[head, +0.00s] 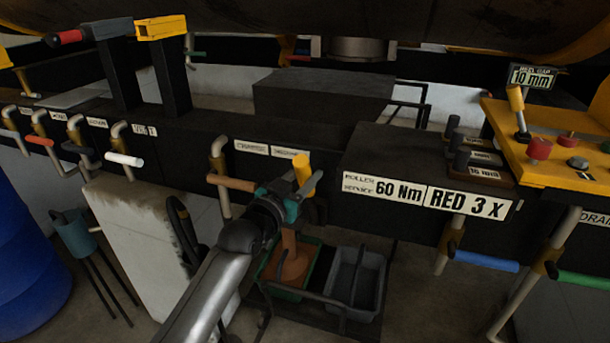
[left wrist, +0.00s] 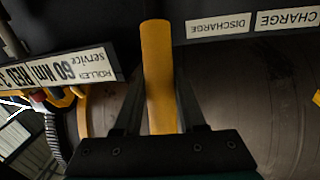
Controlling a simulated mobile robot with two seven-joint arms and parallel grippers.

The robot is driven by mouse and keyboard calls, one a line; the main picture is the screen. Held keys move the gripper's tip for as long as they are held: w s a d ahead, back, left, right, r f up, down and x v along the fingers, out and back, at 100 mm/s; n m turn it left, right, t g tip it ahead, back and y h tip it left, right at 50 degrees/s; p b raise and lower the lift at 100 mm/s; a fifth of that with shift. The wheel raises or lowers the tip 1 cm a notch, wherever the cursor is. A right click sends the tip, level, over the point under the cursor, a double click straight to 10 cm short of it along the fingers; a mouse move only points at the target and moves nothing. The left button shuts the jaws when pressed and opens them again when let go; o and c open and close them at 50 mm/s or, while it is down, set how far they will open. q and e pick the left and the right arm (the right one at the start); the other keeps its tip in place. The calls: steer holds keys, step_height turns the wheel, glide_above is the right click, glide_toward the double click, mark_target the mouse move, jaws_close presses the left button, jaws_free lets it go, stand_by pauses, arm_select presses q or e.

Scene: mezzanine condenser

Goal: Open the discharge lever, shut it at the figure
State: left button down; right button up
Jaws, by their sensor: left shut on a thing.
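The yellow lever handle (head: 304,174) stands upright in front of the dark beam, just below the discharge label (head: 285,153). My left gripper (head: 288,197) is shut on this handle. In the left wrist view the yellow handle (left wrist: 157,70) rises between the two dark fingers, with the discharge label (left wrist: 218,26) beside it. An orange-brown column (head: 289,246) shows below the gripper, over a green-rimmed bin (head: 312,270) with orange-brown content. I cannot tell whether the column is flowing material or a solid part. The lever's pivot is hidden by my gripper. My right gripper is not in view.
A brown-handled lever (head: 231,183) is close on the left under the charge label (head: 250,147). A grey bin (head: 355,284) stands right of the green one. Signs read 60 Nm (head: 398,191), RED 3 X (head: 468,203) and 10 mm (head: 531,76). A blue-handled lever (head: 486,261) is at right.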

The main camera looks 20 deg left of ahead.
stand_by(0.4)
arm_select(q)
steer(key=shift+w+r+p, duration=0.2)
steer(key=shift+p, duration=0.25)
steer(key=w+g+p, duration=0.1)
steer(key=p, duration=0.1)
steer(key=w+r+g+p, duration=0.1)
steer(key=w+p, duration=0.1)
steer(key=shift+w+r+p, duration=0.15)
steer(key=shift+r+p, duration=0.05)
steer(key=shift+p, duration=0.2)
steer(key=w+g+p, duration=0.1)
steer(key=w, duration=0.1)
steer(key=w+g+p, duration=0.1)
steer(key=w+g, duration=0.1)
steer(key=w, duration=0.1)
steer(key=shift+w+d+n+y, duration=0.15)
steer(key=shift+w+n+y, duration=0.05)
steer(key=shift+n+y, duration=0.2)
steer(key=shift+r, duration=0.1)
